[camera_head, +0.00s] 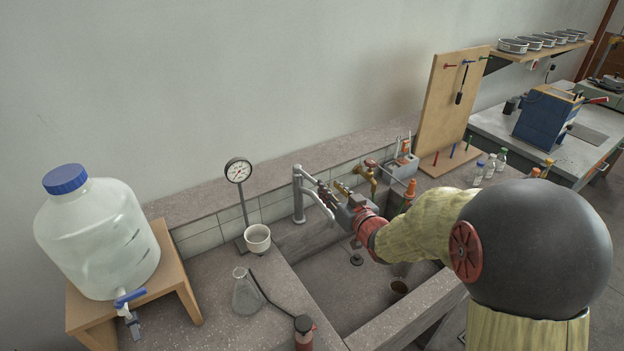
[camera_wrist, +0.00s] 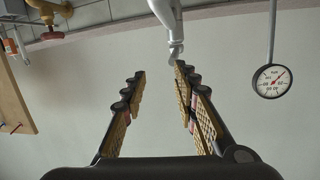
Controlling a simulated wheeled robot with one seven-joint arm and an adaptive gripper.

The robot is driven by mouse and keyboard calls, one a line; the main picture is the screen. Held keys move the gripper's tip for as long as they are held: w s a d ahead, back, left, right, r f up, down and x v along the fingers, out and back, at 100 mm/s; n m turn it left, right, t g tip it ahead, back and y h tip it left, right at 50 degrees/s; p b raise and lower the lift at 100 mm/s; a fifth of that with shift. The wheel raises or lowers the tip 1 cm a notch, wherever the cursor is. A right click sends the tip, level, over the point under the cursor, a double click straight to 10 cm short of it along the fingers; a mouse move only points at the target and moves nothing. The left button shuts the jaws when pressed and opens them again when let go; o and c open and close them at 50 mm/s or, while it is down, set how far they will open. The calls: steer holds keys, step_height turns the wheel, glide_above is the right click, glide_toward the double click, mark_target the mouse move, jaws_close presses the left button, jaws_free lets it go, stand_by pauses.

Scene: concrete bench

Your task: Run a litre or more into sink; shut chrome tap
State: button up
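The chrome tap (camera_head: 298,196) stands at the back of the sink (camera_head: 345,300), its spout curving over the basin. I see no clear stream of water from it. A chrome part of the tap (camera_wrist: 168,28) hangs from the top edge near the right fingertip. I cannot tell whether they touch. Nothing shows gripped between the fingers.
A brass tap with a red handle (camera_head: 368,178) stands right of the chrome tap. A dial gauge (camera_head: 239,171) on a stand, a white cup (camera_head: 257,238) and a flask (camera_head: 246,295) are left of the sink. A large bottle (camera_head: 97,240) stands at far left.

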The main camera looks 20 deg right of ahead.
mark_target(312, 181)
steer(key=shift+w+a+f+t+y, duration=0.2)
steer(key=shift+a+f+t+y, duration=0.2)
steer(key=shift+f+y, duration=0.25)
steer(key=shift+w+a+f+t+y, duration=0.15)
steer(key=shift+a+f+t+y, duration=0.3)
steer(key=shift+y, duration=0.3)
steer(key=shift+b+x, duration=0.6)
steer(key=shift+x, duration=3.15)
steer(key=shift+c, duration=0.5)
jaws_close()
